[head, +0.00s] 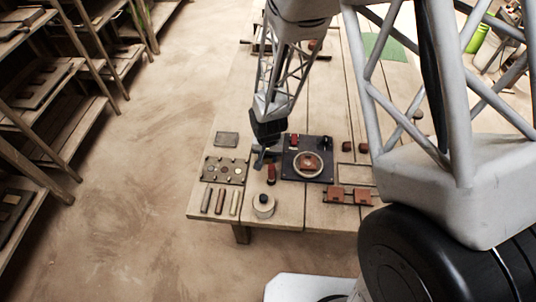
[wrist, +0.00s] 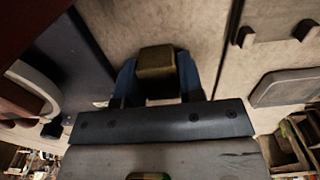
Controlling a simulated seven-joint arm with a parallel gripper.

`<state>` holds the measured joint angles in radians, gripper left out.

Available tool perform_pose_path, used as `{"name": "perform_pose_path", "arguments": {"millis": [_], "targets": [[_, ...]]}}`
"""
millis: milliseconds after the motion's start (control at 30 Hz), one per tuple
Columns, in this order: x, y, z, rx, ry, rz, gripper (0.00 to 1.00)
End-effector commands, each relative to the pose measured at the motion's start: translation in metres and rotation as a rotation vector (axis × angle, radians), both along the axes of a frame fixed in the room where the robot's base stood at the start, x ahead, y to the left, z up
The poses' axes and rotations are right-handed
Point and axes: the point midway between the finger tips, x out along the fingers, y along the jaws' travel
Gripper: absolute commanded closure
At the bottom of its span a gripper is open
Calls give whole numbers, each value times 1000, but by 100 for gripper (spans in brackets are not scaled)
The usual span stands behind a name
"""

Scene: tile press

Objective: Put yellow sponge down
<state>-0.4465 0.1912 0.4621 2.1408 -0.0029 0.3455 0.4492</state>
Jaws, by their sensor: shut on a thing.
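My gripper (head: 264,156) points down over the wooden table, just left of the dark press plate. In the wrist view its two blue fingers (wrist: 157,62) are shut on the yellow sponge (wrist: 156,71), a small, dull yellow-brown block. The sponge sits between the fingers, with bare tabletop behind it. In the head view I cannot make out the sponge at the fingertips. I cannot tell whether it touches the table.
The dark press plate (head: 292,171) with its round ring stands right of my gripper. Left are a studded tray (head: 209,175) and a grey tile (head: 226,139). In front are a red-handled tool (head: 271,175), a round pot (head: 263,208) and several bars (head: 220,201).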

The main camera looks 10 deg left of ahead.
Motion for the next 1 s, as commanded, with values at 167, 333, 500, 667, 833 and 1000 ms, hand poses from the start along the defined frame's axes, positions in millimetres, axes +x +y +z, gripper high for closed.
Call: {"name": "perform_pose_path", "arguments": {"millis": [167,333,500,667,833,1000], "targets": [[0,0,0,0,0,0,40],[0,0,0,0,0,0,39],[0,0,1,0,0,0,39],[0,0,6,0,0,0,39],[1,0,17,1,-3,0,39],[0,0,35,1,-2,0,39]]}}
